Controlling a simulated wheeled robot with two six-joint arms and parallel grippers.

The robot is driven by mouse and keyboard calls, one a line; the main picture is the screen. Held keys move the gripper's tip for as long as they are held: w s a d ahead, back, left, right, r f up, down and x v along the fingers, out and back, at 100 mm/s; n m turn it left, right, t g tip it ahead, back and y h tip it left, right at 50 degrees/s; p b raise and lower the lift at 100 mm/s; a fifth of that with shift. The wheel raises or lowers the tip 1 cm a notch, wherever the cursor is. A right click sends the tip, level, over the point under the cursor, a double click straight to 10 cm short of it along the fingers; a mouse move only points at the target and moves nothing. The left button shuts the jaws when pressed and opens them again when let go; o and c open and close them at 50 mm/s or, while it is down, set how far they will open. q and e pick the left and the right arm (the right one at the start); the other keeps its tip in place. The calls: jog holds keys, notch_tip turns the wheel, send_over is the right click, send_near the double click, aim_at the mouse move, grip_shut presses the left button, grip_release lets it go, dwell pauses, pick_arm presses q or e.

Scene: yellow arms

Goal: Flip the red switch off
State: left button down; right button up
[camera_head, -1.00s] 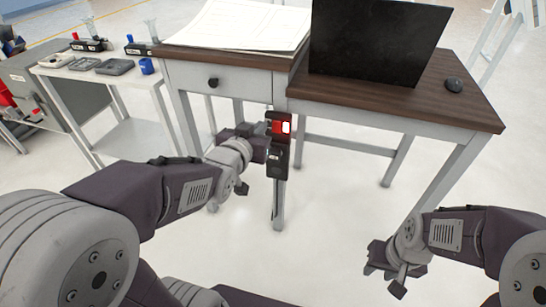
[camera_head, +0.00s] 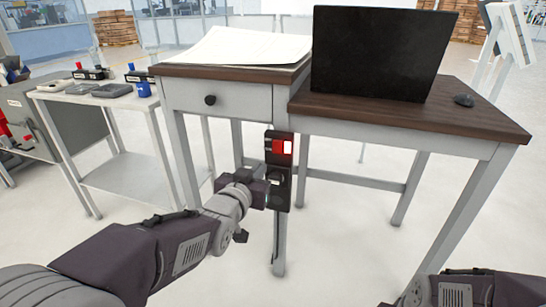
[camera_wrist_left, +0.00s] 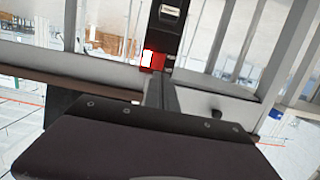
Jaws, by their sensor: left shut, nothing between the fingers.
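The red switch (camera_head: 275,147), with a bright white patch on its right part, sits in the upper half of a narrow black panel (camera_head: 278,199) by the desk's middle leg. My left gripper (camera_head: 262,187) is shut and empty, at the panel's left and lower than the red switch in the head view. In the left wrist view, which is upside down, the red switch (camera_wrist_left: 157,62) shows right by the closed fingertips (camera_wrist_left: 160,80). I cannot tell whether they touch it. My right gripper is out of view; only part of that arm shows at the bottom right.
A wooden-topped desk (camera_head: 420,113) with a drawer stands over the panel, holding a black screen (camera_head: 380,52), papers (camera_head: 235,47) and a mouse (camera_head: 464,100). A white side table (camera_head: 98,98) with small items is at the left. The floor in front is clear.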

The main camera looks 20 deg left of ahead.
aim_at(276, 151)
pick_arm(q)
jog(key=w+f+b, duration=0.1)
jog(key=w, duration=0.2)
jog(key=w+b, duration=0.1)
jog(key=w, duration=0.3)
jog(key=w+f+b, duration=0.1)
jog(key=w, duration=0.3)
jog(key=shift+w+d+f, duration=0.15)
jog(key=shift+d+f, duration=0.05)
jog(key=shift+f, duration=0.15)
jog(key=shift+w+b, duration=0.3)
jog(key=shift+w, duration=0.15)
jog(key=t+b, duration=0.1)
jog(key=b, duration=0.2)
jog(key=f+t+b, duration=0.1)
jog(key=b, duration=0.3)
jog(key=shift+w, duration=0.2)
jog(key=shift+t+b, duration=0.3)
jog(key=shift+b, duration=0.2)
jog(key=shift+w+r, duration=0.1)
jog(key=shift+r, duration=0.15)
